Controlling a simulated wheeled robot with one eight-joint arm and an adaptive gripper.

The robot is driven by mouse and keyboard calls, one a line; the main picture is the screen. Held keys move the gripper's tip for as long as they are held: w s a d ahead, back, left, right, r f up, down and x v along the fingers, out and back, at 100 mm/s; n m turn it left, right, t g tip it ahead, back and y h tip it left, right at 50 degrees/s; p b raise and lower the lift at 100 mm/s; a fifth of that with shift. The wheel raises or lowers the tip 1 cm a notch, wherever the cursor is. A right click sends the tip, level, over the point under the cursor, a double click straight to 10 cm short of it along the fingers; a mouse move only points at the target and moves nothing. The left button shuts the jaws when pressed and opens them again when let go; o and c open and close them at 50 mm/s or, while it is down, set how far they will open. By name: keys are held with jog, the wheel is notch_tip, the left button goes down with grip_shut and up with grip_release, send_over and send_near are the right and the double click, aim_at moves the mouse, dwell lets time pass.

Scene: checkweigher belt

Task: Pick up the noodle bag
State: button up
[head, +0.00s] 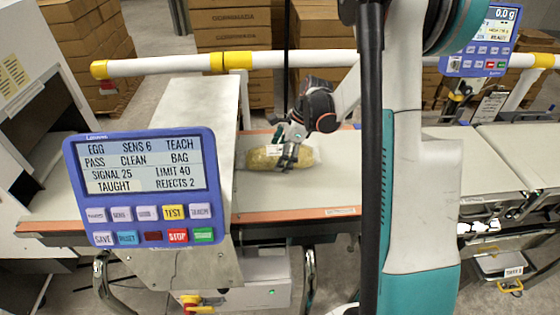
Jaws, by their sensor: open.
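The noodle bag (262,159) is a yellowish, elongated pack lying lengthwise across the picture on the pale conveyor belt, just right of the metal housing. My gripper (288,155) comes down from above right, with its dark fingers over the right half of the bag. The gripper is open. The fingers overlap the bag in the picture; whether they touch it I cannot tell. Part of the bag is hidden behind the fingers.
A metal detector housing (200,110) with a blue control panel (143,188) stands left of the bag. A white and yellow rail (160,66) runs behind the belt (300,196). A weigher display (487,40) is at the upper right. The belt in front of the bag is clear.

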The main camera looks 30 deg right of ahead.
jog(key=shift+f, duration=0.1)
jog(key=shift+c, duration=0.6)
jog(key=c, duration=1.6)
